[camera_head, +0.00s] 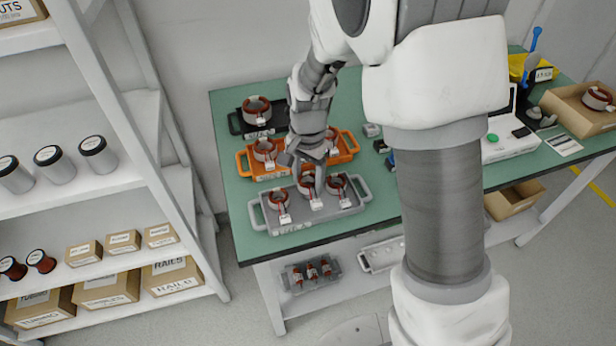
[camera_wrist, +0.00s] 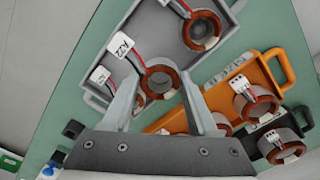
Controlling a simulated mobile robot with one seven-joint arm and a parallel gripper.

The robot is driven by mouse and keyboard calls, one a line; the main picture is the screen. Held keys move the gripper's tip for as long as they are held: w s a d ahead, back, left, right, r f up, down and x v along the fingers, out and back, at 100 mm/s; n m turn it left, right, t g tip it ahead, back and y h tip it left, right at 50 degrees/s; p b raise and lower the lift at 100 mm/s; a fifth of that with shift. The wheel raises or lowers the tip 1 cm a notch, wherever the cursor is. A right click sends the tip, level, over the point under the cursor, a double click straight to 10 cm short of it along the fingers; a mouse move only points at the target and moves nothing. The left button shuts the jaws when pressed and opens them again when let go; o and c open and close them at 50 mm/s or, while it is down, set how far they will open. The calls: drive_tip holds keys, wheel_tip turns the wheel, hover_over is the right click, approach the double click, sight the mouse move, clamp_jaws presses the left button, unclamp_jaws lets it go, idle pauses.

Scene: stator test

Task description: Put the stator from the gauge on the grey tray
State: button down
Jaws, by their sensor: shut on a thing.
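The grey tray (camera_head: 260,222) lies at the near left corner of the green table. My gripper (camera_head: 317,176) is over its middle, pointing down, shut on a copper-wound stator (camera_head: 306,186) with a white tag. In the wrist view, this held stator (camera_wrist: 160,76) sits between the two fingers, over the grey tray (camera_wrist: 141,28). I cannot tell if it touches the tray floor. A second stator (camera_head: 279,201) stands at the tray's left and a third (camera_head: 336,185) at its right.
Behind the grey tray is an orange tray (camera_head: 242,164) with stators, then a black tray (camera_head: 234,123) with one. A cardboard box (camera_head: 567,104) with a stator is at the far right. A white shelf rack (camera_head: 130,110) stands left of the table.

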drive_tip(key=shift+f, duration=0.15)
drive_tip(key=shift+f+b, duration=0.65)
drive_tip(key=shift+f, duration=0.15)
drive_tip(key=shift+c, duration=1.7)
unclamp_jaws()
drive_tip(key=shift+r, duration=0.1)
drive_tip(key=shift+r, duration=0.1)
drive_tip(key=shift+r+p, duration=2.15)
drive_tip(key=shift+r, duration=0.3)
drive_tip(key=o, duration=0.3)
